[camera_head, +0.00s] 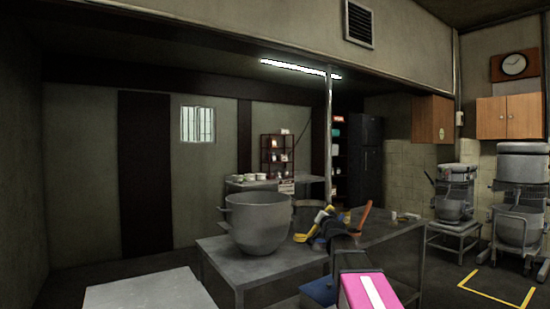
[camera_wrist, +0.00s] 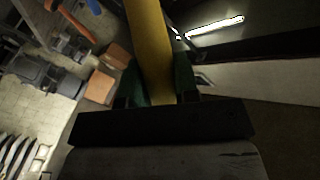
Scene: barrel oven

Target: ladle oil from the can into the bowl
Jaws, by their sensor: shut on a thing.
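My gripper (camera_wrist: 160,86) is shut on a yellow handle (camera_wrist: 150,42), which runs up between its dark green fingers in the wrist view. I take this to be the ladle; its scoop cannot be made out. In the head view my gripper (camera_head: 320,232) is right of a large grey bowl (camera_head: 258,224) with side lugs, standing upright on a metal table. A darker round container (camera_head: 304,208), perhaps the can, is behind my gripper and partly hidden. The insides of both vessels and any oil cannot be seen.
The metal table (camera_head: 215,252) has bare surface in front of the bowl. An orange-brown upright piece (camera_head: 365,215) stands right of my gripper. Another grey tabletop (camera_head: 150,291) is at the lower left. Mixers (camera_head: 455,195) stand at the far right.

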